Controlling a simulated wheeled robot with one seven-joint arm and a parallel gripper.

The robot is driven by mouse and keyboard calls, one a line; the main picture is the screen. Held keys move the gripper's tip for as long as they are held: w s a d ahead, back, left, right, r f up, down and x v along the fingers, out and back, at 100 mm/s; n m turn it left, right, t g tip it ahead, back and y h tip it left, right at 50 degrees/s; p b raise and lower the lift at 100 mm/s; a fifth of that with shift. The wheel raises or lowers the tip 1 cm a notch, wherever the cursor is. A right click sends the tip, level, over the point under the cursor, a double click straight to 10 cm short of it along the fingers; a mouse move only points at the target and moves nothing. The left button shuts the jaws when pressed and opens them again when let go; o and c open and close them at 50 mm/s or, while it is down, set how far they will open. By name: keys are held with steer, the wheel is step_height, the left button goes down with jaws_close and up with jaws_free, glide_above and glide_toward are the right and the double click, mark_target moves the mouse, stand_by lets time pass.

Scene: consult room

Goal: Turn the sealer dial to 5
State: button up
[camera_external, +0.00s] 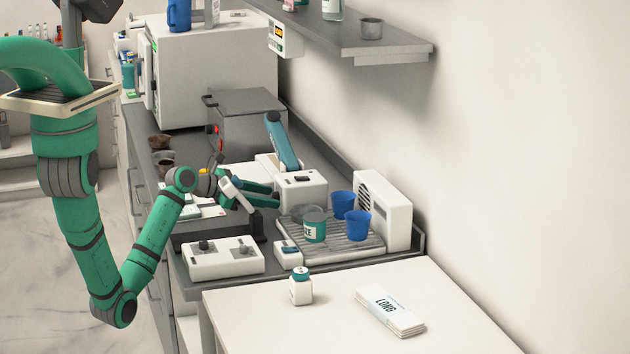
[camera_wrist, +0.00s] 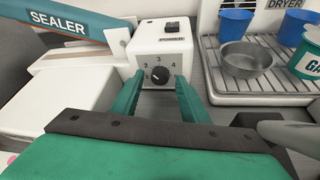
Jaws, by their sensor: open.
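The sealer (camera_external: 301,191) is a white unit with a raised teal arm (camera_external: 281,141); in the wrist view the arm reads SEALER (camera_wrist: 62,27). The sealer's front box (camera_wrist: 143,43) has a dark POWER switch (camera_wrist: 172,27) on top and a round black dial (camera_wrist: 160,75) on its front. In the external view my gripper (camera_external: 277,194) reaches the sealer's front.
A drying rack (camera_external: 340,246) with blue cups (camera_external: 357,225), a metal bowl (camera_wrist: 246,59) and a GAUZE tin (camera_external: 314,230) stands right of the sealer. A white two-knob box (camera_external: 224,258) sits nearer the camera. A grey shelf (camera_external: 350,38) overhangs behind.

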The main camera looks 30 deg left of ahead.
steer(key=v, duration=1)
steer(key=shift+s+a+r, duration=0.2)
steer(key=shift+s, duration=0.1)
steer(key=shift+w, duration=0.1)
